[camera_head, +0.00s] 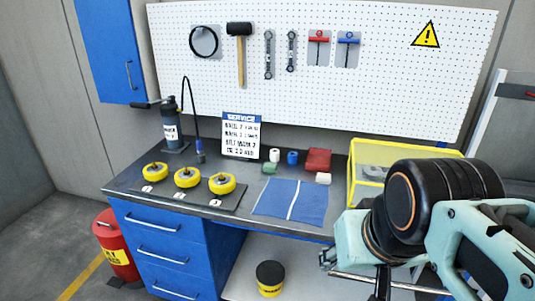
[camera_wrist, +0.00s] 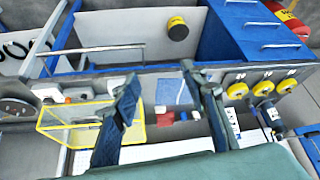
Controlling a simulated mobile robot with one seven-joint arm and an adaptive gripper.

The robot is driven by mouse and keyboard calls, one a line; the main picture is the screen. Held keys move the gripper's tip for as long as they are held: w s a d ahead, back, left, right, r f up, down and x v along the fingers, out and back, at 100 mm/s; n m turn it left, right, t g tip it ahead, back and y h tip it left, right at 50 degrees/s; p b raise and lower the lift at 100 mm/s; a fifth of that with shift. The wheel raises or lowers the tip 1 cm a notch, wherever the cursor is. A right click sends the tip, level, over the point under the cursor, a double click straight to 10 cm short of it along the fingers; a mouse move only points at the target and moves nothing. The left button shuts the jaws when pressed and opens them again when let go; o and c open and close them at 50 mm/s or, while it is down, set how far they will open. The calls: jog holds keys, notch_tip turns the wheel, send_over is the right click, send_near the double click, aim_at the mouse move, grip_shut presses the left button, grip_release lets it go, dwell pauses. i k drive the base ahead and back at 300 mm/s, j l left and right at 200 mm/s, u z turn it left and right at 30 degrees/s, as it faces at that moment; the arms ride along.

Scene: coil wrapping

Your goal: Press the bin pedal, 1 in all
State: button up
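A red bin (camera_head: 115,244) with a yellow label stands on the floor at the far left, beside the blue drawer cabinet. A small dark pedal (camera_head: 115,283) shows at its foot. In the wrist view part of the red bin (camera_wrist: 286,17) shows at the top right corner, and its pedal cannot be made out there. My gripper (camera_wrist: 160,77) has its two fingers spread apart with nothing between them. It is over the right part of the workbench, far from the bin.
The workbench (camera_head: 125,188) holds several yellow wheels, a pump (camera_head: 171,130), a blue cloth (camera_head: 275,200), a sign and a yellow-framed case (camera_head: 360,195). A black-and-yellow tub (camera_head: 270,278) sits on the lower shelf. Floor left of the bin (camera_head: 45,235) is clear.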

aim_at(115, 282)
jog(key=u, duration=1.65)
